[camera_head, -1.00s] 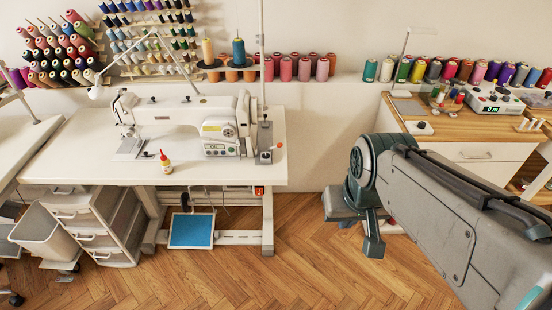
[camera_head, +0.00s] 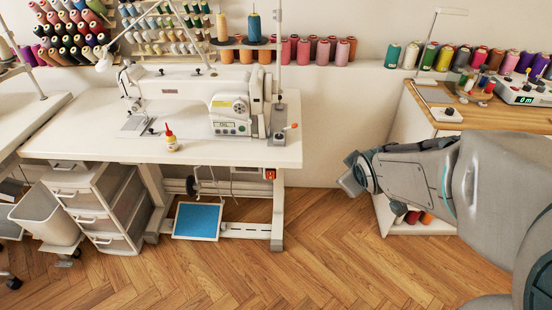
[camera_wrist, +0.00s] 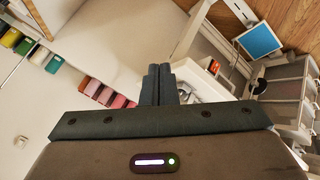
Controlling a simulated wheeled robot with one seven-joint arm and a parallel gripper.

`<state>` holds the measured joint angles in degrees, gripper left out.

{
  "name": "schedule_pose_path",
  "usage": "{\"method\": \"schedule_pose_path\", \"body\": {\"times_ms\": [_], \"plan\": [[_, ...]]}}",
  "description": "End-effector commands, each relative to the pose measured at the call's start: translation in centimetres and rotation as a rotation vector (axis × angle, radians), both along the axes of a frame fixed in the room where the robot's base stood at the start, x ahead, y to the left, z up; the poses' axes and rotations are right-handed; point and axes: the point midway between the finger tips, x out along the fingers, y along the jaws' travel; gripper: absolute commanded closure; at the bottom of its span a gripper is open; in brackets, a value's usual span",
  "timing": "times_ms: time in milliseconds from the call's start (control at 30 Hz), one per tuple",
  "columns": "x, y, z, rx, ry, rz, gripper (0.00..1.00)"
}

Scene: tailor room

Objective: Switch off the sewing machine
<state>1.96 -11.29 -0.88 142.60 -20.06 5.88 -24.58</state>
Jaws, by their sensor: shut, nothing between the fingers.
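The white sewing machine (camera_head: 205,95) stands on a white table (camera_head: 70,145), with a small panel on its front right. A small box with a red-orange switch (camera_head: 269,174) hangs under the table's right end. Its setting is too small to read. A small red spot, possibly this switch, shows in the wrist view (camera_wrist: 213,67). My gripper (camera_wrist: 158,72) has its two dark fingers together and empty, with the table's end just beyond and to their right. In the head view the end of my arm is right of the table, apart from it; the fingertips are not clear there.
A blue-topped foot pedal (camera_head: 197,220) lies below the table. A drawer unit (camera_head: 100,205) and a grey bin (camera_head: 45,215) stand left. A wooden-topped cabinet (camera_head: 480,116) stands at right. Floor between table and cabinet is clear.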

Motion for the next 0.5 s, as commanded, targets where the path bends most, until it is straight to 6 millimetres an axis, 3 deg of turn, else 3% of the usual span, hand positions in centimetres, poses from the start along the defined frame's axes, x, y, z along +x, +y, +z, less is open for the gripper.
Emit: {"method": "schedule_pose_path", "body": {"times_ms": [33,200,333,500], "plan": [[1.6,0.3,-3.7,-0.046,-0.042,0.084,1.0],[5.9,2.7,-9.3,-0.195,-0.225,0.397,1.0],[7.8,5.3,-13.7,-0.279,-0.38,0.626,1.0],[8.4,9.0,-18.7,-0.339,-0.598,0.88,1.0]]}}
